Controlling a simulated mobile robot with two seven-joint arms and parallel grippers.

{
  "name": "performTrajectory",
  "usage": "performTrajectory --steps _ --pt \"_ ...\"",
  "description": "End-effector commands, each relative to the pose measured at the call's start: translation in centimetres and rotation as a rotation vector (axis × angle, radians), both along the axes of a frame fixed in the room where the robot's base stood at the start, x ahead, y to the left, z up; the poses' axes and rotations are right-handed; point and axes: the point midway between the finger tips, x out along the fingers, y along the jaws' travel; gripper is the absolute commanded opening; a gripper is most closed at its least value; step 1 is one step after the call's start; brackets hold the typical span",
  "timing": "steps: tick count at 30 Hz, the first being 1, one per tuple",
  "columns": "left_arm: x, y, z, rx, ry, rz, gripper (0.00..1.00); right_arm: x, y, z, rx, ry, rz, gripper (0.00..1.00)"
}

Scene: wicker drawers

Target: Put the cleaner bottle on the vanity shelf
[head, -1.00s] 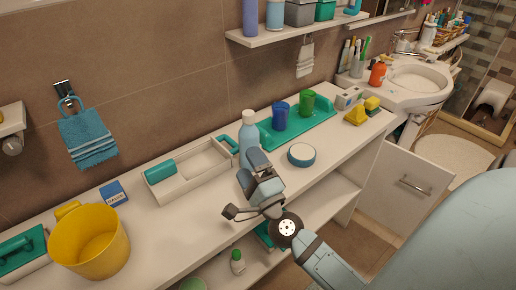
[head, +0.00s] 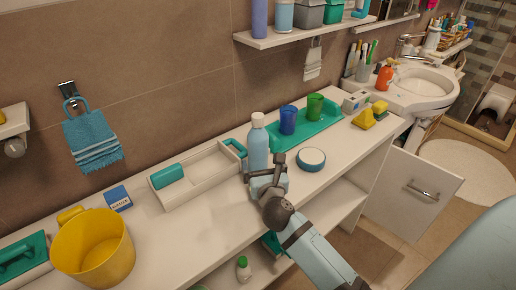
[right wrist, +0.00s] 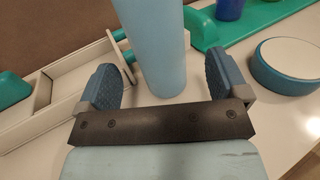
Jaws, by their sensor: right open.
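The cleaner bottle (head: 257,148) is light blue with a pale cap and stands upright on the white counter. In the right wrist view the bottle (right wrist: 153,45) rises between the two blue finger pads of my right gripper (right wrist: 155,90), which is open with gaps on both sides. In the head view my right gripper (head: 265,175) is low at the front of the bottle and partly hides its base. The wall shelf (head: 300,32) above the counter holds several bottles and boxes. I cannot tell whether this is the vanity shelf. My left gripper is not in view.
A white tray (head: 205,185) with teal items stands left of the bottle. A green tray (head: 318,138) with blue (head: 288,120) and green (head: 315,106) cups is behind right. A round blue-and-white tub (head: 311,159) is close on the right. A yellow bucket (head: 95,250) stands far left.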

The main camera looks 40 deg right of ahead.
Motion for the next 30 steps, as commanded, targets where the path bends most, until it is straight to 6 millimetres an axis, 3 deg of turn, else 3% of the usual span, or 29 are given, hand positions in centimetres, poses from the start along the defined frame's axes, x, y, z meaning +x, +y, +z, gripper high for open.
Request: performTrajectory --steps 12,21,30 --pt "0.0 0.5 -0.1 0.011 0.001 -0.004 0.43 4.6 -1.7 0.7 -0.003 0.0 0.001 0.92" --pt "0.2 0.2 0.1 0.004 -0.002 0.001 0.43 5.1 -1.9 0.7 -0.002 0.001 0.001 0.92" --pt "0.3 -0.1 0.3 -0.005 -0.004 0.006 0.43 5.0 -1.9 0.6 -0.002 0.001 0.001 0.27"
